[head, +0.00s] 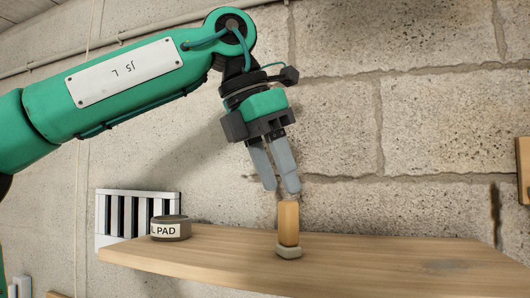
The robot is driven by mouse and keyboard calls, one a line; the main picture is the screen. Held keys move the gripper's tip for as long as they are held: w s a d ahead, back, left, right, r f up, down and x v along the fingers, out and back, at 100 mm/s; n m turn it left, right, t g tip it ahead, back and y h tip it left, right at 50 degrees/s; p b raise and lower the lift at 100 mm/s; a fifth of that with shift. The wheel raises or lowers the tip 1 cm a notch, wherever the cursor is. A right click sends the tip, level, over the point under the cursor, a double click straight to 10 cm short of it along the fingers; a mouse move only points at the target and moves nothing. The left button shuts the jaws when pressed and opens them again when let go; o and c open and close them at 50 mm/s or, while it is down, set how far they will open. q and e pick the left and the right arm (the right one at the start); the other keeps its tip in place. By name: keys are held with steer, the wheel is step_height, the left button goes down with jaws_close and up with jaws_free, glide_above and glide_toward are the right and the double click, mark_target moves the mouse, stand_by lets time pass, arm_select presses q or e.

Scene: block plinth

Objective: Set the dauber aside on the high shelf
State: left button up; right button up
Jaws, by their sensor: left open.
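My right gripper is not in view.
A round brown tin with a label ending in "PAD" (170,228) sits on the shelf's left end. A black-and-white striped panel (117,213) stands behind it. The shelf's right part is bare. A block wall (440,120) is behind.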

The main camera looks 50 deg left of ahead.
arm_select(q)
steer(key=shift+b+v, duration=0.3)
steer(key=shift+v, duration=2.15)
